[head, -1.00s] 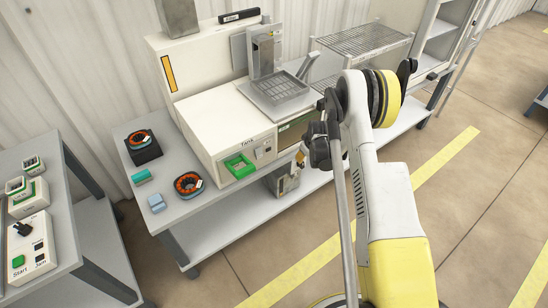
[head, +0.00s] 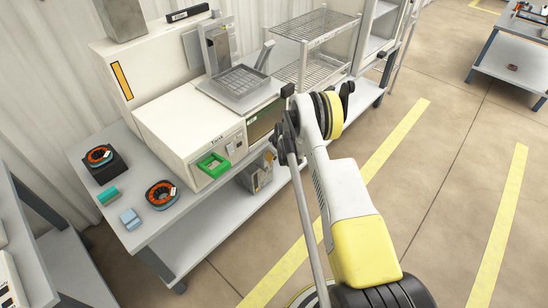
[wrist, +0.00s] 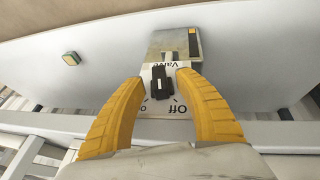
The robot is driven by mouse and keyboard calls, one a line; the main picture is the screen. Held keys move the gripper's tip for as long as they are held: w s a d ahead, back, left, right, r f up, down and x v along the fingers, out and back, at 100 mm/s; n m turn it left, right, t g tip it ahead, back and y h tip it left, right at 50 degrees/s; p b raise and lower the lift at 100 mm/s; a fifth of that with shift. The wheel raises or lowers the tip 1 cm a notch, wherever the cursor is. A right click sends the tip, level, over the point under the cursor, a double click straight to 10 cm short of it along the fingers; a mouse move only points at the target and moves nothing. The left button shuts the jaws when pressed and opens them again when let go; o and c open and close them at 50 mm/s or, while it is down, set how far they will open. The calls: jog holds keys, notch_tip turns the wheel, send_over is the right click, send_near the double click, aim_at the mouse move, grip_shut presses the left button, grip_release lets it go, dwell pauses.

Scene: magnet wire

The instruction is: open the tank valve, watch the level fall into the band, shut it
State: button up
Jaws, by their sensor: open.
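The valve box (wrist: 178,75) is in the wrist view, labelled "Valve" and "Off". Its black knob (wrist: 160,82) sits between my gripper's (wrist: 162,80) two yellow fingers, which are spread with a gap on each side. I cannot tell how near the fingertips are to the knob in depth. My gripper is not clear in the head view.
The bench (head: 165,228) carries two orange-and-black rings (head: 161,195), a teal block and a light blue block (head: 130,218). A green-framed panel (head: 212,165) is on the tank cabinet's front. A wire rack (head: 318,40) stands to the right. Open floor lies at right.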

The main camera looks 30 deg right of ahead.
grip_shut()
jog(key=shift+a+f+t+h, duration=0.1)
jog(key=shift+a+t+h, duration=0.2)
jog(key=shift+h, duration=0.5)
jog(key=shift+n+t+h, duration=0.4)
jog(key=shift+t+h, duration=0.1)
jog(key=shift+h, duration=0.6)
grip_release()
